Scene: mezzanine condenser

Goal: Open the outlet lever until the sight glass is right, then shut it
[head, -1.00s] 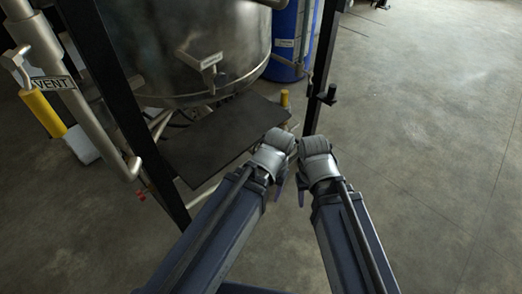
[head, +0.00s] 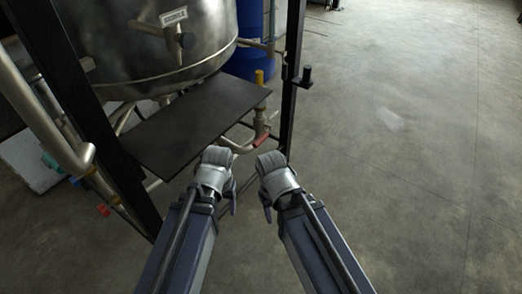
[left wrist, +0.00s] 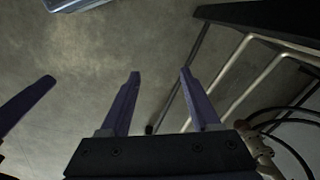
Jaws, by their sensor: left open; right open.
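A red lever handle (head: 262,139) shows on pipework beyond the right edge of a dark flat plate. I cannot tell for sure that it is the outlet lever. I cannot make out a sight glass. My left gripper (head: 231,193) is in front of the plate, apart from both handles; its two fingers (left wrist: 160,75) are spread and empty in the left wrist view. My right gripper (head: 267,207) is open beside it, below the first red handle and apart from it.
A steel tank (head: 150,50) stands above the dark plate (head: 195,120). Black posts (head: 291,85) frame it at both sides. A yellow-topped fitting (head: 259,78) rises by the plate's edge. A blue drum (head: 250,65) stands behind.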

